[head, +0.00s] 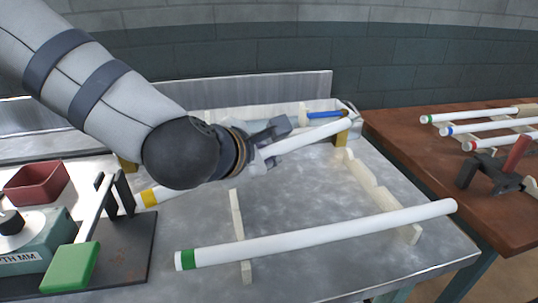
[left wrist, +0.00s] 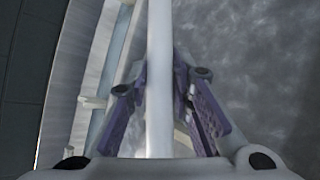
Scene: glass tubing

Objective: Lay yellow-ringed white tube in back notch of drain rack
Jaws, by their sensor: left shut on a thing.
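The yellow-ringed white tube (head: 310,136) runs slantwise behind my left gripper, its yellow ring low at the left and its plain end up at the right. My left gripper (head: 268,148) is shut on it near mid-length. In the left wrist view, the fingers (left wrist: 165,100) stand on both sides of the white tube (left wrist: 160,50). The drain rack shows as two cream notched rails, a left one (head: 237,220) and a right one (head: 368,180). The tube passes over the rack's back part; I cannot tell whether it touches there. My right gripper is not in view.
A green-ringed tube (head: 320,234) lies across the rack's front. A pale trough with a blue-marked tube (head: 323,114) stands behind. Several ringed tubes lie on the brown table (head: 410,150) at right.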

